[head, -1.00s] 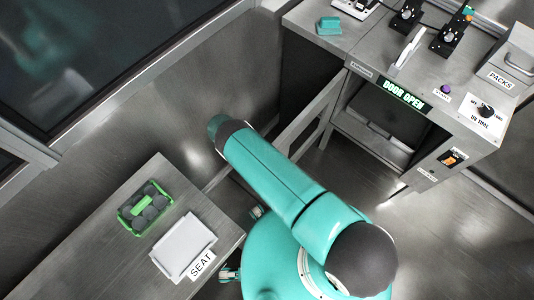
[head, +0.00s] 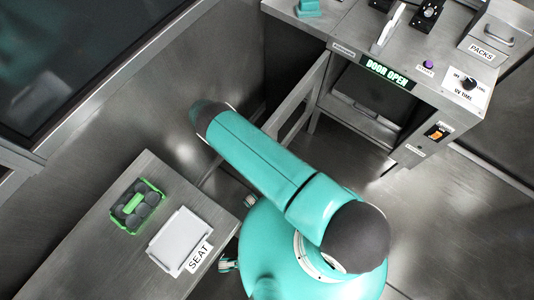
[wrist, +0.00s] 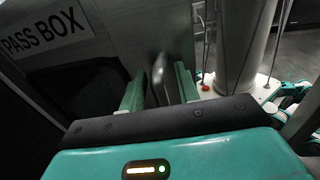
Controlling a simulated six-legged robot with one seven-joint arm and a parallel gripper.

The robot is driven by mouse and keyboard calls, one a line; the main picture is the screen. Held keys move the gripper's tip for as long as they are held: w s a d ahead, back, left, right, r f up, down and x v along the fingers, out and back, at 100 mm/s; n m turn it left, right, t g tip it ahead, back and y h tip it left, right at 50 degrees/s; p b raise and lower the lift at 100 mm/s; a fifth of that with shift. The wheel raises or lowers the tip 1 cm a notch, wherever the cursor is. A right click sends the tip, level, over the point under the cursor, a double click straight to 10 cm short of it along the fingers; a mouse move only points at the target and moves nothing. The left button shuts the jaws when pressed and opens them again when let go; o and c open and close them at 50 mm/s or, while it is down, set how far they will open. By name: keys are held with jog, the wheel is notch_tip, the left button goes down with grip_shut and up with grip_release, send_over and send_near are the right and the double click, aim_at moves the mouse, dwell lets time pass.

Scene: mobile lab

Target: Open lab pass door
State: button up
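The pass box (head: 440,90) stands at the upper right in the head view, with a lit "DOOR OPEN" display (head: 388,74) above its open front. The pass door (head: 300,98) is swung out from its left side, seen from above. In the wrist view the grey door face (wrist: 115,30) carries a "PASS BOX" label and a dark window (wrist: 80,88). My gripper (wrist: 162,85) has one teal finger on each side of a grey upright door handle (wrist: 158,75). Whether the fingers press on the handle is unclear. The gripper is hidden in the head view.
A bench (head: 80,240) marked "SEAT" stands at lower left, with a green holder (head: 137,205) and a pale tray (head: 180,240) on it. A wall with a dark window (head: 80,60) is at upper left. Floor is clear at lower right.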

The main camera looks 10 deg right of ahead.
jog(key=s+d+r, duration=0.5)
jog(key=s+r, duration=0.5)
jog(key=s, duration=0.3)
jog(key=shift+r, duration=0.25)
